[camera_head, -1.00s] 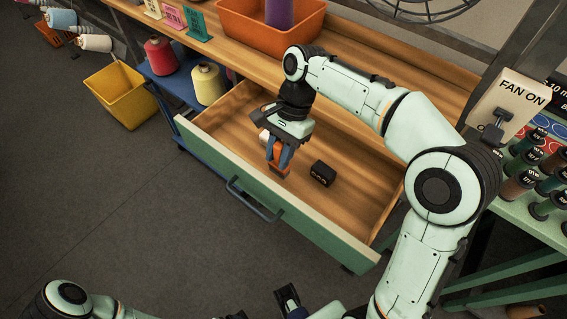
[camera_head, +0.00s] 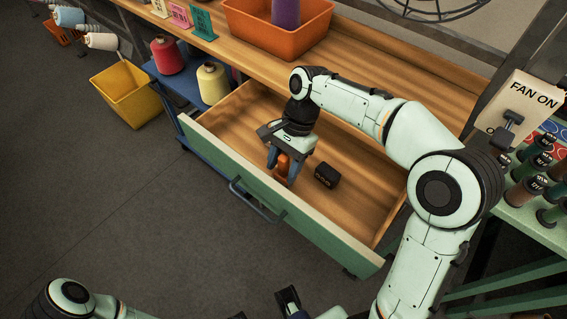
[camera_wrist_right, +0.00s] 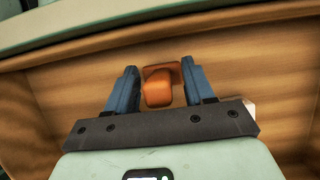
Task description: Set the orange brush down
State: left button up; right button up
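The orange brush (camera_head: 283,167) is inside the open wooden drawer (camera_head: 232,126). My right gripper (camera_head: 284,170) reaches down into the drawer over it. In the right wrist view the brush (camera_wrist_right: 159,87) shows between the two blue fingers, which stand apart with a narrow gap beside it. The fingers look open around the brush, not pressed on it. The gripper hides part of the brush in the head view. My left gripper (camera_head: 289,299) is at the bottom edge of the head view, away from the drawer; its finger opening is unclear.
A small black block (camera_head: 326,175) lies in the drawer right of the brush. A white item's edge (camera_wrist_right: 250,108) shows beside my right finger. The green drawer front (camera_head: 310,226) has a handle. An orange bin (camera_head: 262,35) stands on the tabletop. The drawer's right part is clear.

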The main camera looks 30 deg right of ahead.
jog(key=p+v, duration=0.3)
jog(key=v, duration=0.9)
jog(key=shift+r, duration=0.1)
